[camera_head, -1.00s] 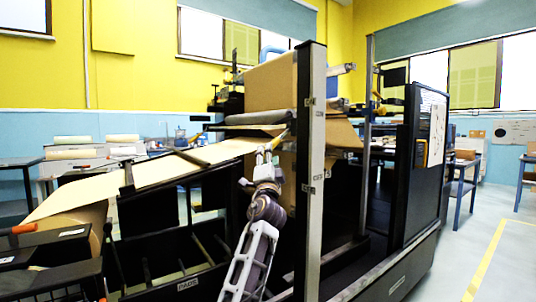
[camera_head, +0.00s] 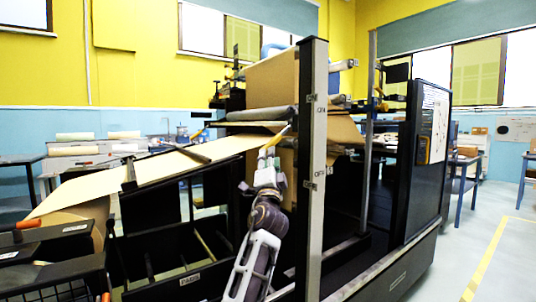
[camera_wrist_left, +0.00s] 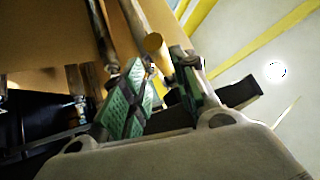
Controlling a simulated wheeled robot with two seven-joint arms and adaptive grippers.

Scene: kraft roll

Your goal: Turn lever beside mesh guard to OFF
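My left gripper (camera_head: 269,158) points upward in front of the machine, left of the grey upright post. A slanted yellow bar (camera_head: 277,138) shows just above its fingertips; I cannot tell whether they touch. In the left wrist view the green-padded fingers (camera_wrist_left: 165,95) stand apart, with a round brown-yellow end (camera_wrist_left: 153,42) beyond them. I cannot make out a held object. A black mesh guard (camera_head: 75,286) is at the lower left, with an orange-handled lever (camera_head: 37,223) above it. I cannot read any OFF mark. My right gripper is not in view.
A kraft paper web (camera_head: 150,167) slopes down left from the machine's roller (camera_head: 258,114). The upright post (camera_head: 313,160) stands close right of my left arm. A black cabinet (camera_head: 428,150) stands further right. Free floor (camera_head: 450,270) lies at the right.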

